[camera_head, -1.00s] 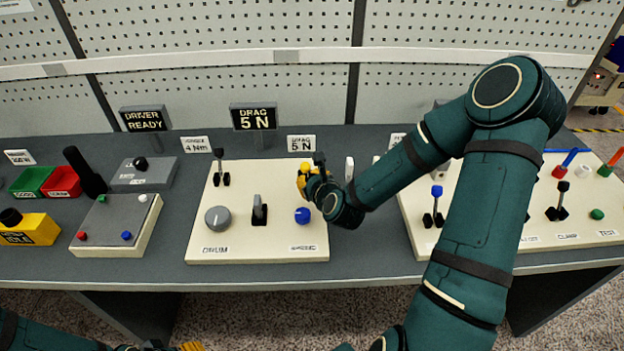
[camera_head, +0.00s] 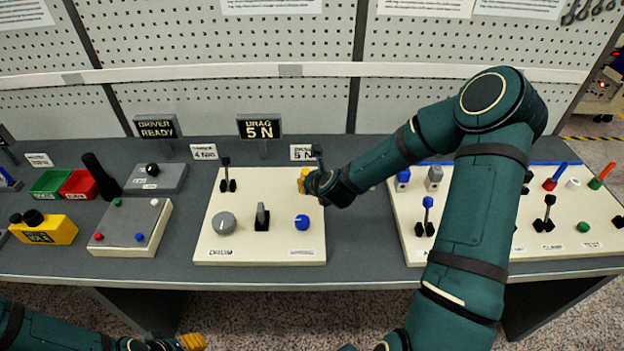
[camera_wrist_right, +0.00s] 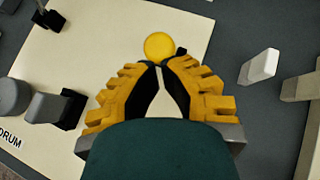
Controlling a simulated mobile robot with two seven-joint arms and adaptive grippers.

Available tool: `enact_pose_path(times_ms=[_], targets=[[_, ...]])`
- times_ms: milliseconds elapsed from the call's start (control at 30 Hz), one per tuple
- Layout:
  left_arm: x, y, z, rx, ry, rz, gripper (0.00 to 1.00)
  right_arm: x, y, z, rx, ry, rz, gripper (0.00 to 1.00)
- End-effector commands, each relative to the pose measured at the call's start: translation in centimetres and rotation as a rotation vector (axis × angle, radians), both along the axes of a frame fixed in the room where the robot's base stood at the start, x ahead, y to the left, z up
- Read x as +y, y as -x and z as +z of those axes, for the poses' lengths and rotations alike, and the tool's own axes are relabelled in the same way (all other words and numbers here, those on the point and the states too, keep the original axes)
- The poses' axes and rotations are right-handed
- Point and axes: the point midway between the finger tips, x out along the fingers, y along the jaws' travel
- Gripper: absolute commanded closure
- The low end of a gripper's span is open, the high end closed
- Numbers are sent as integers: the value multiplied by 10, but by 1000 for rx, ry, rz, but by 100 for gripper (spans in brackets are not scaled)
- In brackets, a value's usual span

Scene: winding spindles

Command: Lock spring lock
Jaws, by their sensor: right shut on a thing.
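My right gripper (camera_wrist_right: 164,66) is shut at the right rear of the cream drum panel (camera_head: 240,246). In the right wrist view its fingertips meet at a round yellow knob (camera_wrist_right: 159,46), which shows just past the tips; the exact contact is hidden by the fingers. In the head view the fingers (camera_head: 304,181) are small and largely covered by my wrist. A dark upright piece (camera_head: 317,153) stands behind the wrist; I cannot tell what it belongs to. My left gripper (camera_head: 192,342) is low at the bottom edge, its fingers unclear.
The drum panel also bears a grey dial (camera_head: 223,223), a grey lever (camera_head: 262,217), a blue knob (camera_head: 302,222) and a black lever (camera_head: 226,176). A white block (camera_wrist_right: 260,65) stands right of the gripper. Another panel (camera_head: 480,247) with several levers lies farther right.

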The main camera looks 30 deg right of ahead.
Motion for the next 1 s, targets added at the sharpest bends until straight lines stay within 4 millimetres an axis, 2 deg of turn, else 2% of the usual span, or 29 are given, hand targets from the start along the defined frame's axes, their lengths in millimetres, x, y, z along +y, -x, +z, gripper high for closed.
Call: enact_pose_path(times_ms=[33, 100, 333, 567, 1000], targets=[[1, 0, 16, -1, 2, 1, 53, -1, -5, 11, 23, -16, 0, 100], [1, 0, 29, -2, 5, 0, 53, -3, -9, 14, 66, -41, 1, 100], [2, 1, 53, -1, 10, -3, 53, -8, -21, 18, 200, -124, 3, 100], [3, 2, 58, 0, 11, -2, 53, -15, -30, 18, 203, -125, 3, 100], [2, 2, 48, -1, 9, -2, 53, -29, -51, 19, 203, -124, 0, 100]])
